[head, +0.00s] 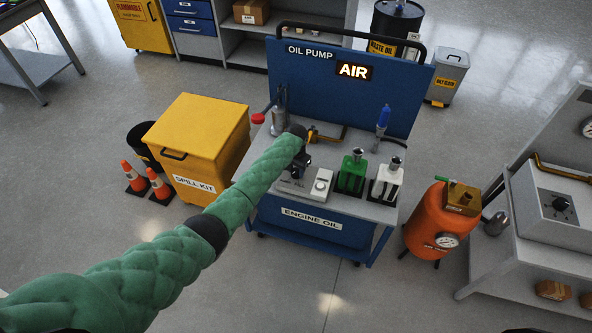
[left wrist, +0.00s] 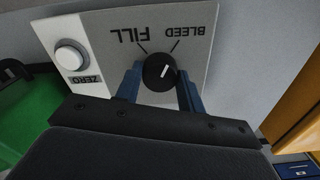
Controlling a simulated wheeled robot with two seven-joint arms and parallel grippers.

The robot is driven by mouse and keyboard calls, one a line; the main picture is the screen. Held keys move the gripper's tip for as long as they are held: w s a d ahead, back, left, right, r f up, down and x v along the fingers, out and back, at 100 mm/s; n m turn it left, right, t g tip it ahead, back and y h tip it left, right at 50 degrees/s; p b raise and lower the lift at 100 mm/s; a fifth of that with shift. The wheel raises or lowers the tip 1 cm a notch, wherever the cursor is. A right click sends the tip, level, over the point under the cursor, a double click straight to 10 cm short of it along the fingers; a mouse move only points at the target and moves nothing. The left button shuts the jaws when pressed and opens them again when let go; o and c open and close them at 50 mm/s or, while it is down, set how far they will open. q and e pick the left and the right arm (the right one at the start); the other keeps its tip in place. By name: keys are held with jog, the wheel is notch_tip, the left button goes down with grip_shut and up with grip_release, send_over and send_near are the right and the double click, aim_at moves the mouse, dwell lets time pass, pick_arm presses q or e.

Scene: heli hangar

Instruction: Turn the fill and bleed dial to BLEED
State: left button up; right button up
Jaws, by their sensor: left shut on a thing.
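The fill and bleed dial (left wrist: 159,72) is a round black knob with a white pointer line on a light grey plate (left wrist: 100,25). The plate's labels appear upside down in the left wrist view: FILL left of the dial, BLEED right. The pointer line leans up and right, toward the BLEED side. My left gripper (left wrist: 160,80) is shut on the dial, one blue finger on each side. In the head view my left gripper (head: 298,163) is over the oil pump cart (head: 345,210) and hides the dial. My right gripper is not in view.
A white ZERO button (left wrist: 70,56) is beside the FILL label. A lit AIR sign (head: 354,71) is on the cart's blue back board. Green (head: 352,172) and white (head: 386,180) bottles stand right of the gripper. A yellow spill kit box (head: 205,135) stands left of the cart.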

aim_at(296, 171)
pick_arm(q)
jog(key=shift+m, duration=0.8)
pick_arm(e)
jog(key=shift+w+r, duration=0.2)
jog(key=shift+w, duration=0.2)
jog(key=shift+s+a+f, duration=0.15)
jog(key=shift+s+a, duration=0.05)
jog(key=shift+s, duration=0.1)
pick_arm(q)
jog(key=o, duration=1)
jog(key=shift+c, duration=0.2)
jog(key=shift+r, duration=0.1)
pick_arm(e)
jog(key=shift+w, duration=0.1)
pick_arm(q)
jog(key=shift+r, duration=0.25)
notch_tip(296, 171, up, 6)
jog(key=shift+f+b, duration=0.15)
jog(key=shift+b, duration=0.9)
jog(key=shift+r, duration=0.7)
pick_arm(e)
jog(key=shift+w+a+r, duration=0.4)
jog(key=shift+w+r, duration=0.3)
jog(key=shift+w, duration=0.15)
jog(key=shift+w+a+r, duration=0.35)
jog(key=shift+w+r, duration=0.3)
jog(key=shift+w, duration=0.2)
